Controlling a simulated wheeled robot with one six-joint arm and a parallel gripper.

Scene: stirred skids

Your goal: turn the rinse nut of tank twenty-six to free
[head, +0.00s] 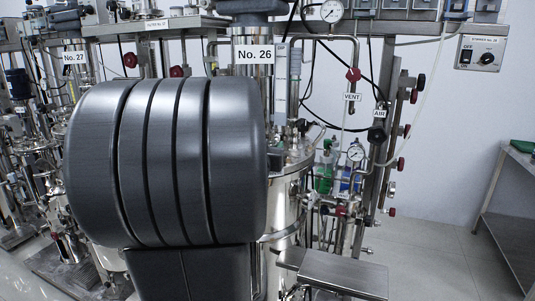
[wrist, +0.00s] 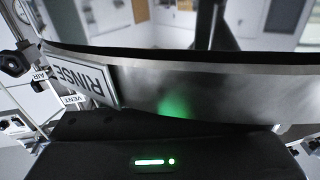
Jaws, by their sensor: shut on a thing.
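Tank twenty-six carries the label "No. 26" (head: 253,54) in the head view. Its steel vessel (head: 290,205) is partly hidden behind my large grey arm link. In the wrist view, a plate reading "RINSE" (wrist: 82,80) shows upside down at the left, beside a curved steel band (wrist: 215,92). The black body of my gripper (wrist: 165,150), with a green light, lies close under the band. The fingertips and the rinse nut are hidden in both views. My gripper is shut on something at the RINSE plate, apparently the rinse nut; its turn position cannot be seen.
Valves tagged "VENT" (head: 351,97) and "AIR" (head: 380,112), gauges and thin pipes crowd the tank's right side. A steel step (head: 342,272) juts out low in front. Tank "No. 27" (head: 75,58) stands left. Open floor (head: 435,250) and a steel table (head: 510,205) lie right.

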